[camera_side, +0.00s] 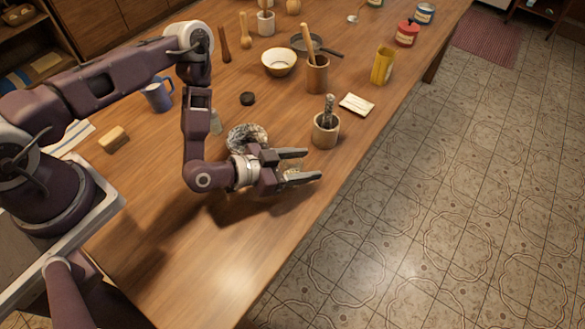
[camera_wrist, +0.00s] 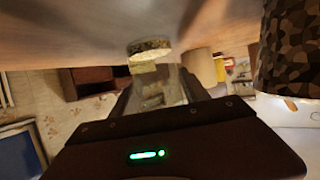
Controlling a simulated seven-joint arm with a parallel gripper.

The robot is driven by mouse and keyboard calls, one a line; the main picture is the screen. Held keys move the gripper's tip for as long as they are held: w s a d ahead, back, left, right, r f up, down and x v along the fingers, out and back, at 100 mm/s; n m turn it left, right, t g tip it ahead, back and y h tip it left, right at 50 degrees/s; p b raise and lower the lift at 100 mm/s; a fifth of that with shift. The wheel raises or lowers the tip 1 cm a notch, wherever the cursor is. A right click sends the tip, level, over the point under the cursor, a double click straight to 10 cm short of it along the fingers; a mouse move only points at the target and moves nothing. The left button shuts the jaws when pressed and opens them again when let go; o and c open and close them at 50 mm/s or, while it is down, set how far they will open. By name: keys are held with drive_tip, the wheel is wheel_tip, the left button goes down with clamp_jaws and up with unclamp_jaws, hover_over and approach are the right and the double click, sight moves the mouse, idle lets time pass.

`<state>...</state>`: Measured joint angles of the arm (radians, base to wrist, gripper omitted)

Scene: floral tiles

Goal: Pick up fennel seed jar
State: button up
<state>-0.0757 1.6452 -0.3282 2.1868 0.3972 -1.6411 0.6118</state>
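A small clear glass jar (camera_side: 292,172) with greenish-brown seeds stands near the front edge of the table. It is partly hidden by my gripper (camera_side: 312,165) in the side view. The wrist view looks upside down, with the tabletop at the top. There the jar (camera_wrist: 152,70) lies between my two fingers, its seed-filled end at the tabletop. My gripper (camera_wrist: 158,90) is low and level, with its fingers apart on either side of the jar. Contact with the glass cannot be made out. No label is readable.
A dark mottled object (camera_side: 247,137) is close behind my gripper. A mortar with a pestle (camera_side: 326,132) stands just beyond the fingertips. A black lid (camera_side: 247,99), a wooden utensil pot (camera_side: 317,76) and a white card (camera_side: 357,104) lie farther back. The near table end is clear.

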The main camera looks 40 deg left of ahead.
drive_tip(key=c, duration=0.8)
wheel_tip(320, 180, up, 10)
drive_tip(key=shift+r, duration=0.1)
drive_tip(key=shift+c, duration=0.2)
